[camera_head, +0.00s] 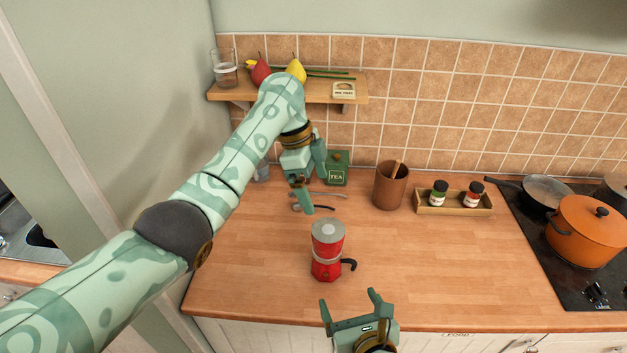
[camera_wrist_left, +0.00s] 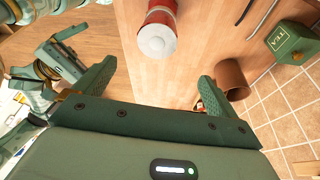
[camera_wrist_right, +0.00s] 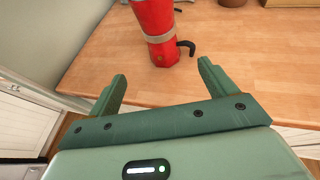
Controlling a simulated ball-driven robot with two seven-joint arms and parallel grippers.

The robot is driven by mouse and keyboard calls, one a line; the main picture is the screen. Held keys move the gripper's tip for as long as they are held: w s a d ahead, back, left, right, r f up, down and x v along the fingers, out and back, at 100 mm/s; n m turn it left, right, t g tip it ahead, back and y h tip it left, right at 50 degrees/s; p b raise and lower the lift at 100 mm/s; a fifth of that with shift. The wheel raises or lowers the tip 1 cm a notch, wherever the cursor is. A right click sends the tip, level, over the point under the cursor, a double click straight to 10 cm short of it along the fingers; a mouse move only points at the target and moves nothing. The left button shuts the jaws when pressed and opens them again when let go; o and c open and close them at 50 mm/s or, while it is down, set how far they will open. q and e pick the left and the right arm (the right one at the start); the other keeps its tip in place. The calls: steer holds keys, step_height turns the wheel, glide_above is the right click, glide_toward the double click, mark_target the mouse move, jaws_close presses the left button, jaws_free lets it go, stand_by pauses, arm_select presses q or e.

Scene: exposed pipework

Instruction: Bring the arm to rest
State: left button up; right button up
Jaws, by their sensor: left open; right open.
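My left gripper (camera_head: 313,186) is open and empty, high over the back left of the counter, with its arm reaching in from the left. Its spread fingers also show in the left wrist view (camera_wrist_left: 152,88). My right gripper (camera_head: 349,305) is open and empty at the counter's front edge; its fingers show apart in the right wrist view (camera_wrist_right: 162,84). A red moka pot (camera_head: 328,252) with a grey lid and black handle stands upright on the counter between the two grippers. Neither gripper touches it.
A green tea tin (camera_head: 337,170), a brown pot (camera_head: 390,187) and a wooden tray with two jars (camera_head: 453,203) stand along the back. A wooden shelf (camera_head: 215,93) is above. An orange pot (camera_head: 585,232) is on the hob at right. The counter's middle right is clear.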

steer(key=shift+s+d+r, duration=0.1)
steer(key=shift+s+r, duration=0.1)
steer(key=shift+s, duration=0.1)
